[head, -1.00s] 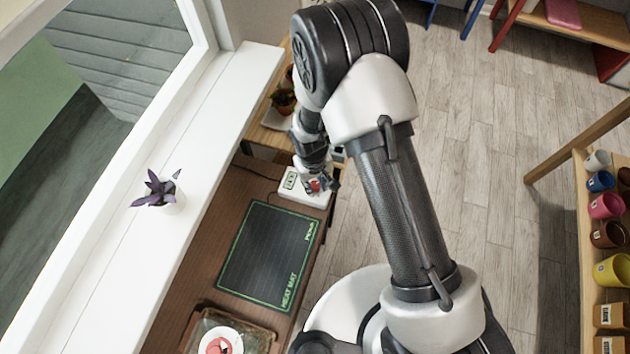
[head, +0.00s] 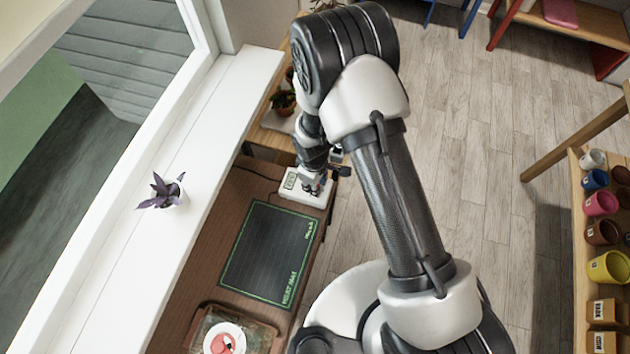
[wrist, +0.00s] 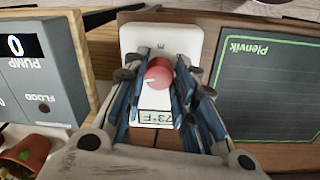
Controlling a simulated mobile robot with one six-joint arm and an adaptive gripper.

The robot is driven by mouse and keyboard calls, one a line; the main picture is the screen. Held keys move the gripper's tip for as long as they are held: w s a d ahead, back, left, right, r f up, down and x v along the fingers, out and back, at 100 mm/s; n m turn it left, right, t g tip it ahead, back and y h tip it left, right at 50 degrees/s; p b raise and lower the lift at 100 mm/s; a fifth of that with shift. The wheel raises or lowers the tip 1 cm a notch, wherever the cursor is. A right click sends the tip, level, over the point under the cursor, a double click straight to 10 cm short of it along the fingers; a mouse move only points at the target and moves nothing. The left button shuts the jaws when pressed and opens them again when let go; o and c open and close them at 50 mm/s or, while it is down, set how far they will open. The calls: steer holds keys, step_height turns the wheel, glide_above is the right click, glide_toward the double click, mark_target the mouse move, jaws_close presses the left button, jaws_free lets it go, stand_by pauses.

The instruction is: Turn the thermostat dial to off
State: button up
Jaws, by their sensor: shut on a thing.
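The thermostat is a white box (wrist: 132,37) with a red dial (wrist: 160,74) and a display (wrist: 155,118) reading 73°F, seen upside down in the wrist view. A pale pointer mark shows on the dial's left side there. My gripper (wrist: 161,63) is shut on the dial, one finger on each side. In the head view the white thermostat (head: 290,184) lies at the far end of the brown bench, with my gripper (head: 315,187) over it and hiding the dial.
A dark heat mat (head: 266,254) lies beside the thermostat. A grey pump box (wrist: 40,70) is at the left in the wrist view. A potted plant (head: 284,101) stands beyond the thermostat. A purple plant (head: 164,190) stands on the white sill.

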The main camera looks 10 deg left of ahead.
stand_by(0.4)
steer(key=o, duration=1.1)
steer(key=r, duration=1.2)
steer(key=shift+s, duration=0.25)
